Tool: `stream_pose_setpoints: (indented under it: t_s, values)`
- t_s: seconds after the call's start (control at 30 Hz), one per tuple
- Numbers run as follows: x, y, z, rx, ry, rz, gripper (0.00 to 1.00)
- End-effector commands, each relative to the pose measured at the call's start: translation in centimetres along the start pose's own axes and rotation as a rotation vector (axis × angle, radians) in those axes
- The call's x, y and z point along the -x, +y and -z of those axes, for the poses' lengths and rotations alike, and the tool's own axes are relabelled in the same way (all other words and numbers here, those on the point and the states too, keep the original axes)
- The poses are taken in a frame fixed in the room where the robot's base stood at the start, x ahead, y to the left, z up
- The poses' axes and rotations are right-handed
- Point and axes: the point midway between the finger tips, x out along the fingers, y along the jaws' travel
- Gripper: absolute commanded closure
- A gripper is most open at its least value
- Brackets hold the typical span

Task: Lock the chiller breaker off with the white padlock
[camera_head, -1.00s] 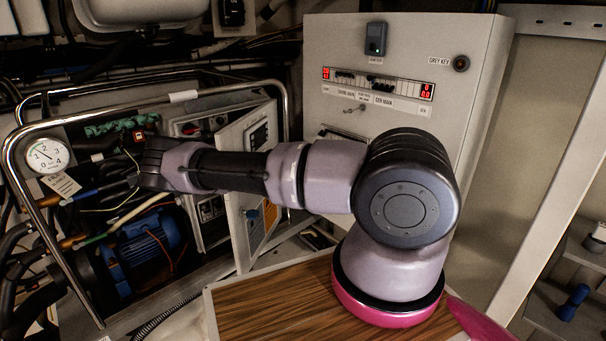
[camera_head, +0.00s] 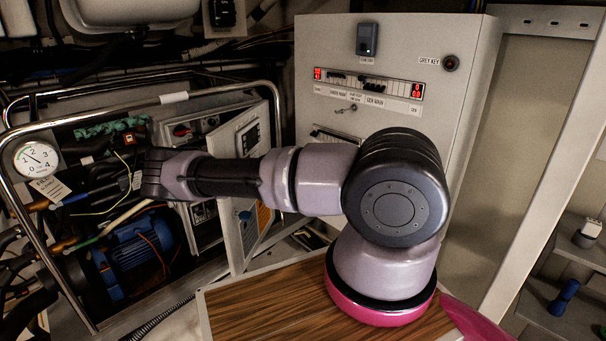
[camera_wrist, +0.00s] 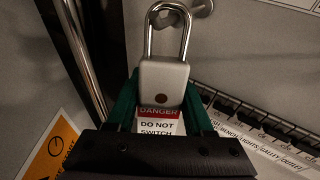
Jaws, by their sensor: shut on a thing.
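The white padlock (camera_wrist: 163,84) is in my gripper (camera_wrist: 160,112) in the wrist view, between two green fingers. Its steel shackle points up, away from the gripper; I cannot tell whether it is latched. A red and white danger tag (camera_wrist: 158,122) reading "DO NOT SWITCH" shows just below the padlock body. A round metal fitting (camera_wrist: 199,8) is behind and right of the shackle's top; I cannot tell whether they touch. In the head view my arm reaches left to the tubular frame, and the padlock and fingertips cannot be made out. I cannot pick out the chiller breaker for sure.
In the wrist view a labelled breaker row (camera_wrist: 255,122) is at right, an orange label (camera_wrist: 52,150) at lower left and a metal tube (camera_wrist: 80,50) at left. The head view shows the frame rail (camera_head: 95,115), an open box door (camera_head: 243,215) and a grey panel (camera_head: 400,40).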

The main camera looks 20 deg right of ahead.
Motion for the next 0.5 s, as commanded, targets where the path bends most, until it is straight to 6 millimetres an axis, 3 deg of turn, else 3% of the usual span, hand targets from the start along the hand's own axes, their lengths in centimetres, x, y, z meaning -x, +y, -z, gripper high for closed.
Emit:
stream_pose_setpoints:
  t_s: [0.17,0.2,0.3,0.5]
  values:
    - [0.0,0.0,-0.04,0.0,-0.001,0.0,1.0]
    - [0.0,0.0,-0.04,0.0,-0.001,0.0,0.44]
    - [0.0,-0.01,-0.03,0.0,0.0,0.0,0.13]
    - [0.01,-0.01,-0.02,0.0,0.0,0.0,0.13]
